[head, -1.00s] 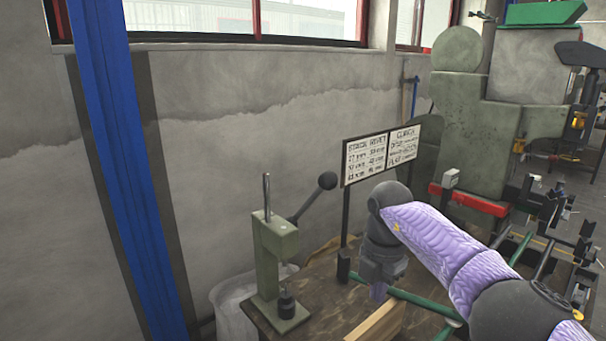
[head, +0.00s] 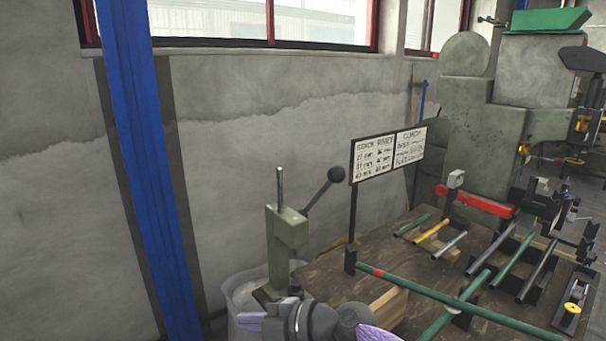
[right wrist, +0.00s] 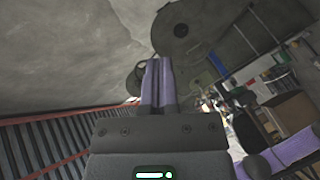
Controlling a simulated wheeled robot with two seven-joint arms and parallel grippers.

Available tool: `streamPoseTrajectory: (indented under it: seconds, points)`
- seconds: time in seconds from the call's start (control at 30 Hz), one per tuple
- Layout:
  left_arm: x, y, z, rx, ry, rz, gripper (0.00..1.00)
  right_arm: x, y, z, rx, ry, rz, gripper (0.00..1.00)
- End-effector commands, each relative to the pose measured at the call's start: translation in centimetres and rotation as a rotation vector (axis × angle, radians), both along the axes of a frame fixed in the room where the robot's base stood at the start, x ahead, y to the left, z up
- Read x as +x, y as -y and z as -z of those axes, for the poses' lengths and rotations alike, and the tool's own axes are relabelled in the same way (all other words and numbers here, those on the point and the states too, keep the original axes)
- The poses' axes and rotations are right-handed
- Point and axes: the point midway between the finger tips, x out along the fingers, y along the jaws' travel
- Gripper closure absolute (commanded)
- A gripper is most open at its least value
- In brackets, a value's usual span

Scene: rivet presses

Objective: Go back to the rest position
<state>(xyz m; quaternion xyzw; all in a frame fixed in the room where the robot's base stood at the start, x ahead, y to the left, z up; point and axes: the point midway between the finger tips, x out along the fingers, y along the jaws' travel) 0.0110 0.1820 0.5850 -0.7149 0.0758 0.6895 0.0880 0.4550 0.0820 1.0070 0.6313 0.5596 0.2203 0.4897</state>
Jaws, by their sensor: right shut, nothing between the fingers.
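My right gripper (head: 250,321) shows low in the head view, at the bottom edge in front of the bench and the green rivet press (head: 288,240). Its purple fingers are partly cut off there. In the right wrist view the two purple fingers (right wrist: 158,82) lie together with nothing between them. My grey wrist and purple right arm show beside the gripper in the head view. My left gripper is in neither view.
The wooden bench (head: 335,278) holds green, yellow and grey rods (head: 432,231) and a long green bar (head: 425,290). A lettered sign (head: 387,153) stands behind. A blue post (head: 147,180) rises at left. A white bin (head: 240,292) is beside the bench.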

Motion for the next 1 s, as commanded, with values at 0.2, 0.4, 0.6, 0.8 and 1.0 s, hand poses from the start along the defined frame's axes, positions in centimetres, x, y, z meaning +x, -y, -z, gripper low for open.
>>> streamPoseTrajectory:
  seconds: [0.2, 0.4, 0.6, 0.8, 1.0]
  points:
    - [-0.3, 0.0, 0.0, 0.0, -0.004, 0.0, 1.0, -0.9, 9.6, -1.1, 0.724, -0.208, 0.912, 1.0]
    - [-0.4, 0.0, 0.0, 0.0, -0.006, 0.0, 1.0, -8.5, 19.3, 8.1, 0.602, -0.66, 1.535, 1.0]
    - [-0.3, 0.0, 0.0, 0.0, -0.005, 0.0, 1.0, -17.0, 22.1, 12.5, 0.36, -0.995, 1.743, 1.0]
    - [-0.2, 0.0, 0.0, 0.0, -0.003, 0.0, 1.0, -24.8, 22.9, 13.9, 0.108, -1.267, 1.797, 1.0]
    - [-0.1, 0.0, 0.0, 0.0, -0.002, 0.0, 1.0, -28.1, 22.8, 17.0, -0.044, -1.399, 1.791, 1.0]
